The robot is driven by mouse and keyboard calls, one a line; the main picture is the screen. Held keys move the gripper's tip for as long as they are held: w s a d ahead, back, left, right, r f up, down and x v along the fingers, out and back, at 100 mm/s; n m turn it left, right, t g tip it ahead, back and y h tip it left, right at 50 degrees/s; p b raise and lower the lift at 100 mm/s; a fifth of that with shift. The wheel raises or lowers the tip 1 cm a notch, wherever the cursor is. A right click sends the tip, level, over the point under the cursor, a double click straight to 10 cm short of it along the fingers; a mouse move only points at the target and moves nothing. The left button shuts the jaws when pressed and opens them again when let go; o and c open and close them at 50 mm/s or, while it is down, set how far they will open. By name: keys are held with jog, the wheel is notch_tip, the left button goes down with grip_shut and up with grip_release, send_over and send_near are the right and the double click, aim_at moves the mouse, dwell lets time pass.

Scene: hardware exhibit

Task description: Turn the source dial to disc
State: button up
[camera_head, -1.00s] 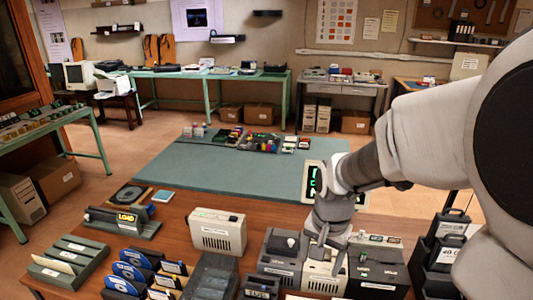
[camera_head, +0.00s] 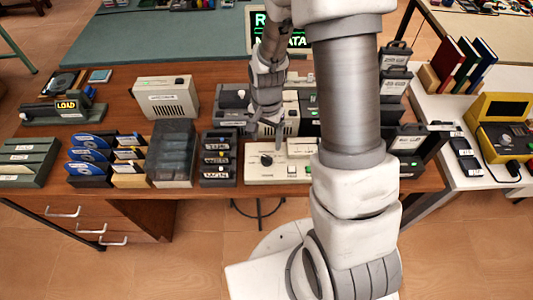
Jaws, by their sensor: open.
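A cream control box (camera_head: 285,173) stands at the front edge of the wooden table. A black round dial (camera_head: 266,160) sits on the left of its top. The dial's markings are too small to read. My gripper (camera_head: 265,132) points down just behind and above the dial, apart from it as far as I can tell. It is open, and I see nothing between its fingers. My own arm hides the right end of the cream box.
Left of the box stand a rack of dark cartridges (camera_head: 218,160), a grey bin (camera_head: 172,155) and blue discs in holders (camera_head: 88,160). A beige speaker-like box (camera_head: 166,98) is behind. A green-lettered screen (camera_head: 262,30) stands at the back. Black holders (camera_head: 408,140) stand right.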

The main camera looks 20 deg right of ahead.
aim_at(267, 157)
notch_tip(267, 157, down, 9)
jog(key=shift+r, duration=0.2)
dwell(0.3)
grip_shut()
